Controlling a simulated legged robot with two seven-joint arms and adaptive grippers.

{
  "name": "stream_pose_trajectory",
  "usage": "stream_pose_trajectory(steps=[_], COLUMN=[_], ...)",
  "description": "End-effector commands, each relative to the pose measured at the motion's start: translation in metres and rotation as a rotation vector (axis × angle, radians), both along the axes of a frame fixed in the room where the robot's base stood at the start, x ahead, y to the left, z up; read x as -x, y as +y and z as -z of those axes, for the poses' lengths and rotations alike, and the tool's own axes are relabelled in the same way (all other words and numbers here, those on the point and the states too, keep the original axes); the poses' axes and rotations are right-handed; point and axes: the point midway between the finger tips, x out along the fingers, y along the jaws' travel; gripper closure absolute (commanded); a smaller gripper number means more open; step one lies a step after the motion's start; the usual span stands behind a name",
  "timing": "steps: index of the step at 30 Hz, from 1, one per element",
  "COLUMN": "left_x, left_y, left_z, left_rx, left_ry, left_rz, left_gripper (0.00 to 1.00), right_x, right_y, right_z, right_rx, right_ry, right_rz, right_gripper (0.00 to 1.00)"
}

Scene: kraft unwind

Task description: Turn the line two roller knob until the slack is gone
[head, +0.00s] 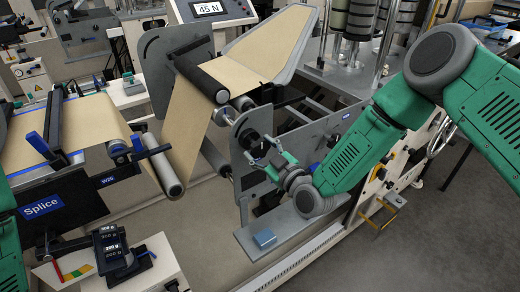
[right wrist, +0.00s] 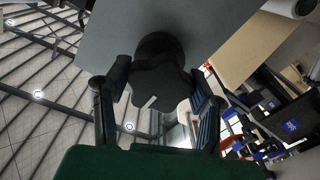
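The dark lobed knob (right wrist: 158,84) with a white mark sits on a grey plate in the right wrist view. It also shows in the head view (head: 249,138) on the grey side frame. My right gripper (head: 263,153) is at the knob, its fingers on either side of it (right wrist: 160,92). The fingers look open around the knob; contact is hard to tell. The brown kraft web (head: 190,125) runs over a black roller (head: 202,78) and hangs down toward a grey lower roller (head: 165,172). My left gripper is out of view; only a green arm part shows at the left edge.
The Splice table (head: 72,195) stands at left, with a black device (head: 110,250) in front. Grey floor is free at right.

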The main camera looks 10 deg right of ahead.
Motion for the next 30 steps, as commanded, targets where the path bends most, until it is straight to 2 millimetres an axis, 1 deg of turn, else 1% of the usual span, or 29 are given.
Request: stream_pose_trajectory(steps=[5, 12, 19, 25, 30], left_x=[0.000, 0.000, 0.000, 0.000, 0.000], left_y=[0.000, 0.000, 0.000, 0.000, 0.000], left_z=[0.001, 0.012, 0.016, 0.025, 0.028], left_rx=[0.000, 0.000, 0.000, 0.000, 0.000], left_ry=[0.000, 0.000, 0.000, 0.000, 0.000], left_rz=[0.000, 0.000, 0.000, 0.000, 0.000], left_gripper=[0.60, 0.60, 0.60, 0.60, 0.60], right_x=[-0.001, -0.002, -0.002, -0.002, -0.002], right_y=[-0.003, -0.003, -0.003, -0.003, -0.003], right_z=[0.000, 0.000, -0.001, 0.000, -0.002], right_rx=[-0.016, -0.209, -0.300, -0.461, -0.528], right_ry=[0.003, 0.070, 0.104, 0.161, 0.185], right_rz=[0.008, 0.006, 0.007, 0.007, 0.007], right_gripper=[0.80, 0.80, 0.80, 0.80, 0.80])
